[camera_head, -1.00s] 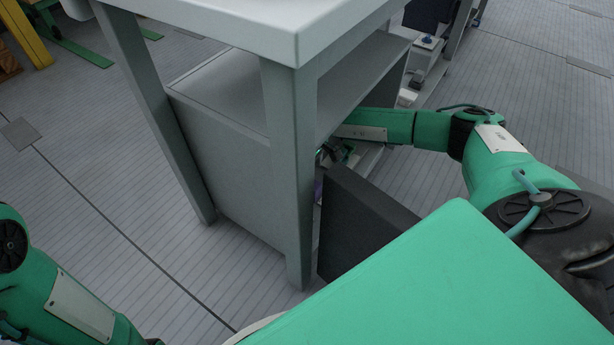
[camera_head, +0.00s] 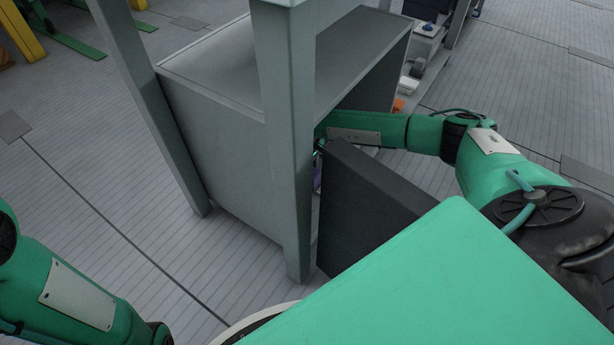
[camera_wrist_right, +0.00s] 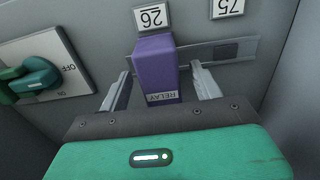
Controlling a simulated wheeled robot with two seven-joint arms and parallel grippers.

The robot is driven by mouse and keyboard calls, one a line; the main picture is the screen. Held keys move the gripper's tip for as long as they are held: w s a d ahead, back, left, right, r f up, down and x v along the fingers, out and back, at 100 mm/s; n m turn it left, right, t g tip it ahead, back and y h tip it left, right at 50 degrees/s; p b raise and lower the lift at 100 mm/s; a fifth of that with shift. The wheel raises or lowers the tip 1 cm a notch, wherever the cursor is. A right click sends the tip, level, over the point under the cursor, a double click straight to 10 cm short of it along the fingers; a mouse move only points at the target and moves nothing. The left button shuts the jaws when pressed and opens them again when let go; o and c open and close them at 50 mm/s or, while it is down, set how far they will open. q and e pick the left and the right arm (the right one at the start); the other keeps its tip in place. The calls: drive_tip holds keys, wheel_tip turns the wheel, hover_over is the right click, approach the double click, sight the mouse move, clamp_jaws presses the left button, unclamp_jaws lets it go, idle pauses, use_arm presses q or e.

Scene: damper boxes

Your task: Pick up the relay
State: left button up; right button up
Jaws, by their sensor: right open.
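The relay (camera_wrist_right: 157,72) is a purple block with a white "RELAY" label, seen upside down in the right wrist view. My right gripper (camera_wrist_right: 163,84) is open, with one finger on each side of the relay. I cannot tell whether the fingers touch it. In the head view, my right arm reaches into the grey cabinet (camera_head: 215,140), and its gripper is hidden there. A small purple patch shows beside the cabinet post. My left arm is at the lower left, its gripper out of frame.
A green rotary switch (camera_wrist_right: 38,78) marked "OFF" is left of the relay. A dark open door panel (camera_head: 362,205) stands below my right arm.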

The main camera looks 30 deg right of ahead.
clamp_jaws()
drive_tip(key=shift+r, duration=0.1)
